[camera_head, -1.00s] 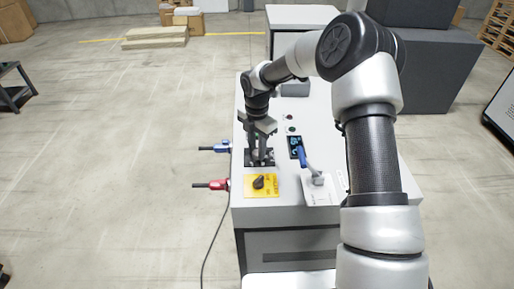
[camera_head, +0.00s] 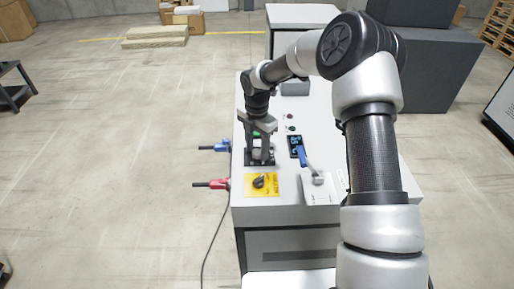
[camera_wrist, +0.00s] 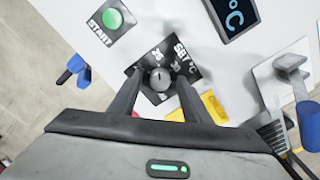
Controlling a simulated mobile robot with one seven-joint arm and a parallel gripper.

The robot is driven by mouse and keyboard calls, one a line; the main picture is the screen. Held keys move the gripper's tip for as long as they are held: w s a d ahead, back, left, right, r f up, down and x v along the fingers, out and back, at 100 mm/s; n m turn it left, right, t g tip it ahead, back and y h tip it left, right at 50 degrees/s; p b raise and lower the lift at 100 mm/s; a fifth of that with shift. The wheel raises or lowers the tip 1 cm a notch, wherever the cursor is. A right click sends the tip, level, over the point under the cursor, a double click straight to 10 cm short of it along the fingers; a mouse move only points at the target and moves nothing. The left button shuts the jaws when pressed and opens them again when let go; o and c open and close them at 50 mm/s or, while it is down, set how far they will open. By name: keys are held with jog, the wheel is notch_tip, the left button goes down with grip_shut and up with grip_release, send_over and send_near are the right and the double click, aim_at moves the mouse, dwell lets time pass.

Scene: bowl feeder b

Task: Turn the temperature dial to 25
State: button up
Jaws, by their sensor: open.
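The temperature dial (camera_wrist: 159,78) is a small grey knob on a black plate marked "SET °C" (camera_wrist: 187,60), with numbers around it; "25" and "30" are readable. Which number the knob points to is too small to tell. My gripper (camera_wrist: 160,77) points down over the plate, open, with one finger on each side of the knob. Whether the fingers touch it cannot be told. In the head view, my gripper (camera_head: 260,154) stands at the dial near the left edge of the machine top, and the knob is mostly hidden.
A green START button (camera_wrist: 112,18) and a blue °C display (camera_head: 297,146) are close by. A yellow plate with a black switch (camera_head: 260,182) lies in front. A blue-handled lever (camera_head: 303,157) is to the right. Blue (camera_head: 217,148) and red (camera_head: 214,184) connectors jut out left.

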aim_at(257, 152)
notch_tip(257, 152, up, 18)
jog(key=shift+f, duration=0.25)
dwell(0.3)
jog(key=s+d+r+m+t+h, duration=0.1)
jog(key=s+d+r+m, duration=0.2)
jog(key=s+r+m, duration=0.35)
jog(key=s+d+r+m+t+h, duration=0.1)
jog(key=s+d+r+m+t, duration=0.15)
jog(key=s+r+m, duration=0.45)
jog(key=s+d+m+t+y, duration=0.1)
jog(key=s+d+m, duration=0.2)
jog(key=s+m, duration=0.3)
jog(key=s+d+f+m+t+y, duration=0.1)
jog(key=s+d+m, duration=0.2)
jog(key=s+m, duration=0.4)
jog(key=s, duration=0.5)
jog(key=shift+f+p, duration=0.3)
jog(key=shift+d+m, duration=0.1)
jog(key=shift+m, duration=0.15)
